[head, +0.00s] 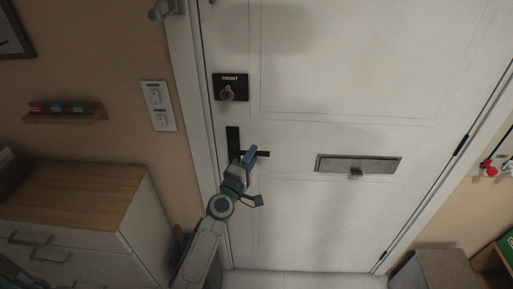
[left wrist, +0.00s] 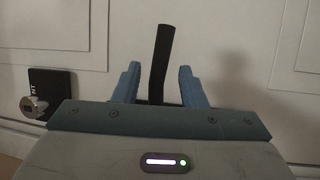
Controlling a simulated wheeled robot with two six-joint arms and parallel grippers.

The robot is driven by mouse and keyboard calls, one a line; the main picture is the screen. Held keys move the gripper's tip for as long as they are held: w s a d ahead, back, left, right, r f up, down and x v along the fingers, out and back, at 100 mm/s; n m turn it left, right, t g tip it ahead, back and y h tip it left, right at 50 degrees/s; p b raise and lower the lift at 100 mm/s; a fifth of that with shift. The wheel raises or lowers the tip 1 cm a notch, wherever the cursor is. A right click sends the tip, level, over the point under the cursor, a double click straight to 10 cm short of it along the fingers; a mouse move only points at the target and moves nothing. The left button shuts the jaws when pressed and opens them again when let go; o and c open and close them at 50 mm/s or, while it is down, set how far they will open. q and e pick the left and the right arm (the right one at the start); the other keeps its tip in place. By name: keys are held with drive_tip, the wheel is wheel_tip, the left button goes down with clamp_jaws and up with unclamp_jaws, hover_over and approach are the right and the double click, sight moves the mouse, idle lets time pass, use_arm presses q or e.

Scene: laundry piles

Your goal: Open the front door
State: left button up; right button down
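The white front door (head: 320,60) fills the middle of the head view and looks shut. Its dark lever handle (head: 262,154) sits on a black plate near the left edge. In the left wrist view the handle (left wrist: 160,55) stands between my two blue fingers, with gaps on both sides. My left gripper (left wrist: 158,78) is open around the handle; in the head view the gripper (head: 252,172) covers part of the handle. A black plate marked FRONT with a round knob (head: 227,93) is above the handle. My right gripper is not in view.
A mail slot (head: 357,164) is on the door's right half. A wood-topped white cabinet (head: 80,190) stands at the left. Light switches (head: 158,105) and a small shelf (head: 62,117) are on the left wall. A grey box (head: 440,270) stands at lower right.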

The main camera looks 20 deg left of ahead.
use_arm(q)
drive_tip(key=x, duration=0.3)
drive_tip(key=shift+w, duration=0.4)
clamp_jaws()
